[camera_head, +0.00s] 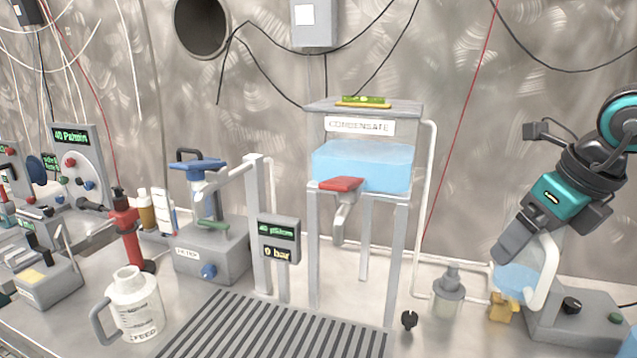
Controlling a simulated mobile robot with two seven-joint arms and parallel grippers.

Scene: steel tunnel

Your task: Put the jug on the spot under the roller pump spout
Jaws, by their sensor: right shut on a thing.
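My right gripper (511,246) comes in from the right and is shut on a pale jug (518,281) with blue content. The jug's white curved side or handle shows to the right of the fingers, and my gripper hides part of it. A grey base with a black knob (571,305) and a green button stands just right of the jug. I cannot tell whether the jug touches it or the bench. I cannot clearly make out a roller pump, its spout or the spot under it. My left gripper is not in view.
A white jug marked FEED (135,312) stands at the front left. A slatted drain grate (270,328) lies before the CONDENSATE tank (362,165) and its red-levered tap (342,205). A grey bottle (448,292) and a yellow fitting (501,309) stand near the held jug.

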